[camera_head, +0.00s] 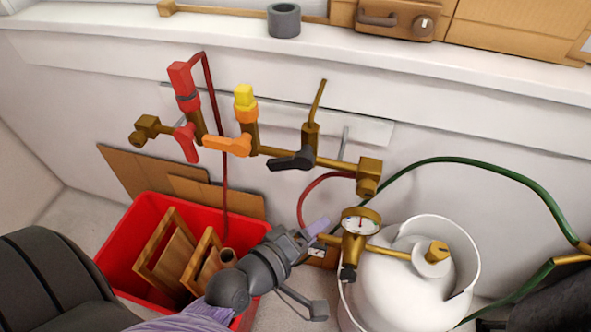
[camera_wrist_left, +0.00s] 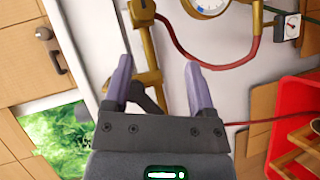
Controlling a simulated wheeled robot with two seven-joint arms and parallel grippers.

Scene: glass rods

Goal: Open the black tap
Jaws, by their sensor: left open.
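The black tap (camera_head: 291,161) is a dark lever on the brass pipe (camera_head: 335,165) along the white wall, at the right end of a row of taps. Its lever points left, roughly along the pipe. My left gripper (camera_head: 318,228) is below and right of it in the head view, apart from it. In the left wrist view, the gripper (camera_wrist_left: 158,62) is open, its two lilac fingers spread. The black lever (camera_wrist_left: 150,102) shows between them, close to the left finger and partly hidden behind the gripper body. I cannot tell whether they touch.
A red tap (camera_head: 186,142) and an orange tap (camera_head: 227,145) sit left on the same pipe. A pressure gauge (camera_head: 360,222) and white gas cylinder (camera_head: 400,295) stand right. A red crate (camera_head: 119,252) with wooden pieces is below. A green hose (camera_head: 480,165) arches right.

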